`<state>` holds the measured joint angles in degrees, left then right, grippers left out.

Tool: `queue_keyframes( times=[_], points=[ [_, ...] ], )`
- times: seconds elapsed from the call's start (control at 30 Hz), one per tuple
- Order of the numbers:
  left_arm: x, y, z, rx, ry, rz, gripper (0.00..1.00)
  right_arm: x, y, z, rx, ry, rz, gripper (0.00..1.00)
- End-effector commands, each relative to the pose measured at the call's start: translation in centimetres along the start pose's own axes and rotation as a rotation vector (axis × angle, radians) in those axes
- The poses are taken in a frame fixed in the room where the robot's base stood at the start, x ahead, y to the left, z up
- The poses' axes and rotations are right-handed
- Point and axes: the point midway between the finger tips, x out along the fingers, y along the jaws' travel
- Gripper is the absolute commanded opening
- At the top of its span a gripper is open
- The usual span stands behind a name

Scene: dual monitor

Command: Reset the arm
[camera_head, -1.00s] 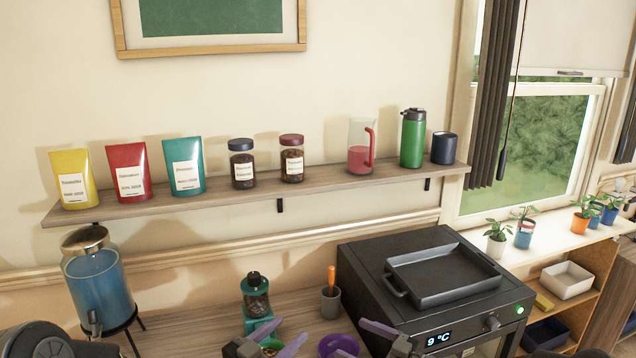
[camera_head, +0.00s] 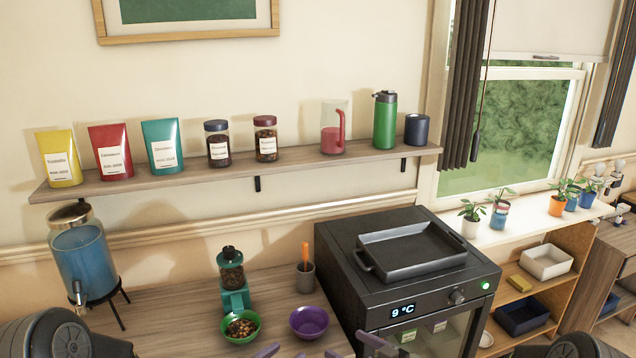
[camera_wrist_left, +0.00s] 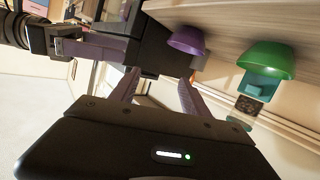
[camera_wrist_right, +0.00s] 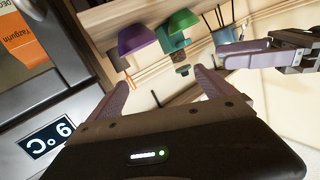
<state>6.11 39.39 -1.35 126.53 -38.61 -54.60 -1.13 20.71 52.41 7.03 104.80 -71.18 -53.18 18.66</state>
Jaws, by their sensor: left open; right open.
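My left gripper (camera_head: 267,352) shows only its purple fingertips at the bottom edge of the head view. In the left wrist view its fingers (camera_wrist_left: 158,88) are apart with nothing between them. My right gripper (camera_head: 362,348) is just right of it, also cut off by the bottom edge. In the right wrist view its fingers (camera_wrist_right: 160,78) are spread and empty. The left gripper also shows in the right wrist view (camera_wrist_right: 250,55), and the right one in the left wrist view (camera_wrist_left: 95,48). Both are clear of the bowls.
A green bowl (camera_head: 241,332) with brown bits sits under a teal grinder (camera_head: 232,280), beside a purple bowl (camera_head: 309,322). A black oven (camera_head: 345,255) with a tray (camera_head: 410,262) stands right. A dispenser (camera_head: 82,260) stands left. A wall shelf (camera_head: 340,160) holds pouches, jars and bottles.

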Motion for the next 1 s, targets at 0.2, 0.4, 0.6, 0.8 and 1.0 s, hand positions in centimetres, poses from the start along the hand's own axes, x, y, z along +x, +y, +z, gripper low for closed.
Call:
queue_keyframes(
  times=[0.2,0.4,0.6,0.8,1.0],
  points=[
    [-1.7,1.0,9.5,-0.163,-0.24,-0.067,0.54,-0.9,-1.9,7.8,0.197,-0.175,0.14,0.94],
    [-7.2,4.7,21.8,-0.394,-0.595,-0.149,0.54,-6.3,-7.6,19.8,0.464,-0.511,0.314,0.94],
    [-14.9,10.0,30.3,-0.602,-0.923,-0.214,0.54,-15.3,-15.6,28.4,0.693,-0.868,0.446,0.94],
    [-19.3,13.2,33.2,-0.706,-1.089,-0.245,0.54,-20.9,-20.5,31.1,0.807,-1.056,0.508,0.94],
    [-20.0,13.7,33.6,-0.723,-1.114,-0.25,0.54,-21.8,-21.2,31.4,0.827,-1.084,0.521,0.94]
  ],
)
